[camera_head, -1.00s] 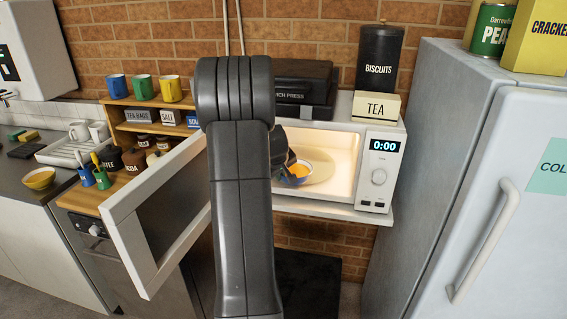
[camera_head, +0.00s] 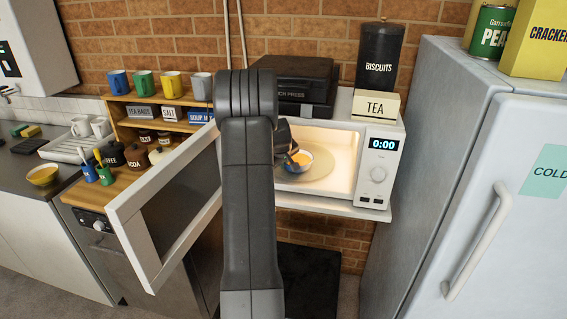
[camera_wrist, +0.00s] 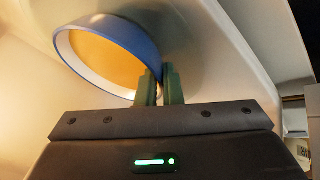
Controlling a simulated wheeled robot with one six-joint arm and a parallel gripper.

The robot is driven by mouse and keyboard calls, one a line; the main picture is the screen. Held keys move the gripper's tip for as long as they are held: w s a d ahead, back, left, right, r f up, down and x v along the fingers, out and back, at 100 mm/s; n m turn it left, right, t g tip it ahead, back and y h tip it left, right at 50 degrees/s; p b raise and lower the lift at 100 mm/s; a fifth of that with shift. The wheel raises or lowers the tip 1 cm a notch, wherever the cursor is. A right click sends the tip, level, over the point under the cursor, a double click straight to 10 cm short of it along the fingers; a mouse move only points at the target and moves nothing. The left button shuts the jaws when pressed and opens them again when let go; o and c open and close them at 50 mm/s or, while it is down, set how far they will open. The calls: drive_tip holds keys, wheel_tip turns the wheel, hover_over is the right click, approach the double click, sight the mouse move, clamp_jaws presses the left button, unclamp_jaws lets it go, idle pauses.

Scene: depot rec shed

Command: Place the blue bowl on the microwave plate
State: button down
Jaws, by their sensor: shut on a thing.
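The blue bowl (camera_head: 300,167) is inside the open, lit microwave (camera_head: 345,150), over the back left part of the round microwave plate (camera_head: 319,178). In the wrist view the bowl (camera_wrist: 105,48) shows a blue rim, a pale inner wall and orange inside. My gripper (camera_wrist: 160,78) is shut on the bowl's near rim with its two green fingers. In the head view my arm hides part of the opening, and the gripper (camera_head: 289,157) is dark and small. I cannot tell whether the bowl touches the plate.
The microwave door (camera_head: 165,215) stands open to the left, close to my arm. A TEA box (camera_head: 376,105), a BISCUITS tin (camera_head: 379,57) and a black case (camera_head: 295,80) sit on top. The fridge (camera_head: 480,190) stands at the right. Shelves with mugs are at the left.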

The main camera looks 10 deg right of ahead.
drive_tip(key=c, duration=2)
unclamp_jaws()
drive_tip(key=shift+f, duration=0.15)
drive_tip(key=o, duration=0.4)
drive_tip(key=shift+r, duration=0.3)
drive_tip(key=s+a+r+b, duration=0.1)
drive_tip(key=s, duration=0.3)
drive_tip(key=s+a+r+b, duration=0.1)
drive_tip(key=s+a+b, duration=0.1)
drive_tip(key=s, duration=0.3)
drive_tip(key=s+a+r+b, duration=0.1)
drive_tip(key=s+r+b, duration=0.1)
drive_tip(key=s, duration=0.3)
drive_tip(key=shift+a, duration=0.25)
